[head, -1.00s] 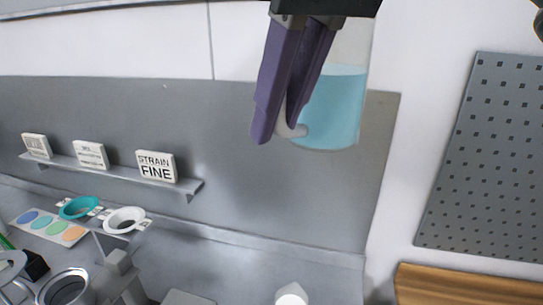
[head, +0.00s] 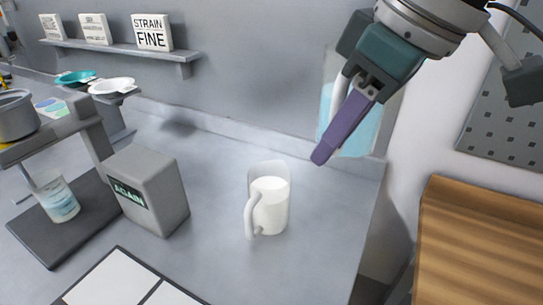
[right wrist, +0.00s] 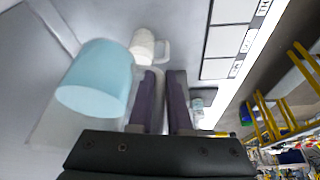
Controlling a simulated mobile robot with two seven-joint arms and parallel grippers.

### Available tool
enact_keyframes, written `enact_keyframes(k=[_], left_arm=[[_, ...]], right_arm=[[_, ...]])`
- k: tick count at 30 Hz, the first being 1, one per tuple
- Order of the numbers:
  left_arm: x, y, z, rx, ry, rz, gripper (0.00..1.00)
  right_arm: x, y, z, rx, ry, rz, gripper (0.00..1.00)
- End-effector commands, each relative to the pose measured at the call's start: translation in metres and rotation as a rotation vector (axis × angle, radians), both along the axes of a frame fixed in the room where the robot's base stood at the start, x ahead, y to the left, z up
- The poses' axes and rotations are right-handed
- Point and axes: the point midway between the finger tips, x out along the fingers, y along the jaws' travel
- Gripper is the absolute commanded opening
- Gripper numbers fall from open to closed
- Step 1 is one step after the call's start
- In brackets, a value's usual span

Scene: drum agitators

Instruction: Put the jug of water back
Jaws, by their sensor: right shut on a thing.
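The jug of water (head: 365,132) is a clear jug with pale blue water in it, partly hidden behind my right gripper in the head view. My right gripper (head: 326,150) has purple fingers and is shut on the jug's handle. The jug is held up above the back right part of the grey counter. In the right wrist view the jug (right wrist: 95,80) is to the left of the fingers (right wrist: 163,85). My left gripper is not in view.
A jug of white liquid (head: 270,207) stands on the counter (head: 225,160), below and left of the held jug. A grey block marked AGAIN (head: 150,190) and a stand with a beaker (head: 58,200) are further left. A wooden surface (head: 485,240) is at the right.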

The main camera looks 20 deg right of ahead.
Motion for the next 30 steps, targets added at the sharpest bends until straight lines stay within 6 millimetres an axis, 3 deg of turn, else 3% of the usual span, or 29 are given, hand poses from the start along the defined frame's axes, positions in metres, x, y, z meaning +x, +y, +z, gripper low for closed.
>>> enact_keyframes(k=[1,3,10,24,30], left_arm=[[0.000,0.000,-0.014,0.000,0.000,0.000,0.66],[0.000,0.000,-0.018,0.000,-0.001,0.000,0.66],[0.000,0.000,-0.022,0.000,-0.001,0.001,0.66],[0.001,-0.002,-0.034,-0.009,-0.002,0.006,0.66],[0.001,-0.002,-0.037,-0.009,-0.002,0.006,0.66]], right_arm=[[0.001,-0.002,-0.016,0.000,-0.001,0.007,0.00],[0.002,-0.002,-0.023,0.001,-0.003,0.020,0.00],[0.002,-0.003,-0.051,0.001,0.002,0.033,0.00],[0.001,-0.003,-0.170,-0.001,0.001,0.032,0.00],[0.002,-0.003,-0.189,0.000,-0.002,0.033,0.00]])
